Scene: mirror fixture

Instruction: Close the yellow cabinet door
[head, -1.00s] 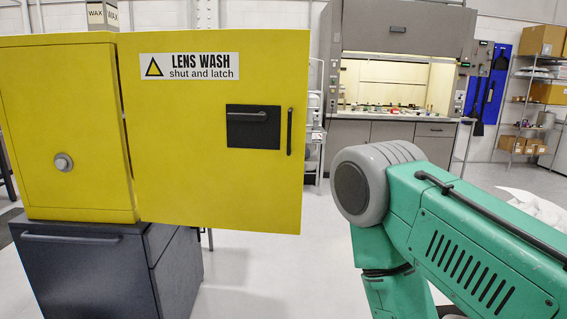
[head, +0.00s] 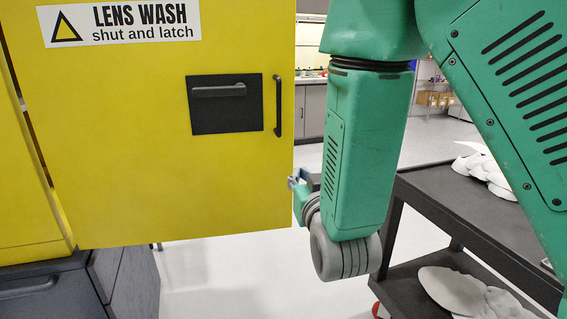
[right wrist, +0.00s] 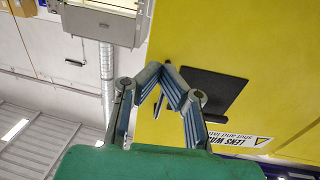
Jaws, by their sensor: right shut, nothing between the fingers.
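The yellow cabinet door (head: 150,190) stands open, swung out from the yellow cabinet body (head: 22,190) at the left edge. The door has a "LENS WASH shut and latch" label (head: 120,22), a black latch plate (head: 210,118) and a black vertical handle (head: 278,106). My left gripper is not in view.
A dark cabinet with drawers (head: 125,285) stands under the yellow cabinet. A dark cart (head: 440,215) with white pieces (head: 455,290) on its shelves stands to the right, behind my right arm. Pale floor (head: 230,285) shows clear below the door.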

